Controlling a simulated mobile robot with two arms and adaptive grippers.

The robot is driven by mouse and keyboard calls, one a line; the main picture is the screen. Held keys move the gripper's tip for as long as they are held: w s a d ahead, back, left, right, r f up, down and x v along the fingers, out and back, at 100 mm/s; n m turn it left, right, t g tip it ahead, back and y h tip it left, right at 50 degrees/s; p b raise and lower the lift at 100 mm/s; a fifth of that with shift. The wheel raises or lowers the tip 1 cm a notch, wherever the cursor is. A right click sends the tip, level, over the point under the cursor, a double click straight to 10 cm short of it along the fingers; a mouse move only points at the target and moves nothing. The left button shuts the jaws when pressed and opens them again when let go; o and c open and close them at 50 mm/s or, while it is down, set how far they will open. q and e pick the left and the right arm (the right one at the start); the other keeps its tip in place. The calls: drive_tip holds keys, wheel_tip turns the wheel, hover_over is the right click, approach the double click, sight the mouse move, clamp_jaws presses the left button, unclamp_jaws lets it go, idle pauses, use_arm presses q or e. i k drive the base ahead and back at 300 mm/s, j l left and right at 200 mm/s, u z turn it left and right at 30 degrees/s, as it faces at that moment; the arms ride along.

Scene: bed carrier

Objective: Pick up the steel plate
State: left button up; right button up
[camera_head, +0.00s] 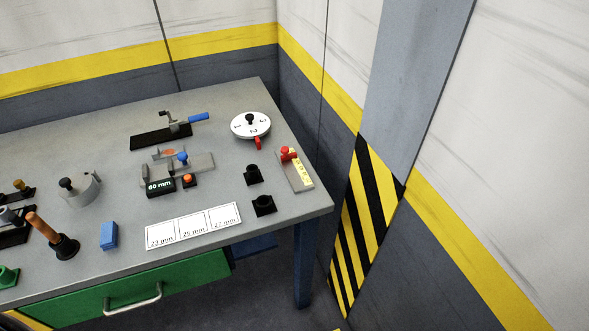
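No loose plain steel plate stands out, and I cannot tell which piece the task means. A grey metal plate-like fixture (204,161) lies mid-table with a blue knob (183,157) and an orange disc on or beside it. A flat grey plate (304,184) with a yellow label and a red clamp or knob (288,153) lies near the table's right edge. Neither of my grippers is in view.
The grey workbench (120,265) also holds a toggle clamp (170,131), a numbered white dial (250,125), black holders (264,206), a blue block (108,236), a white size card (193,226) and a wooden-handled tool (42,227). Walls stand behind and right.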

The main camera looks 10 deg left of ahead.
sight(156, 155)
drive_tip(key=u, duration=1.3)
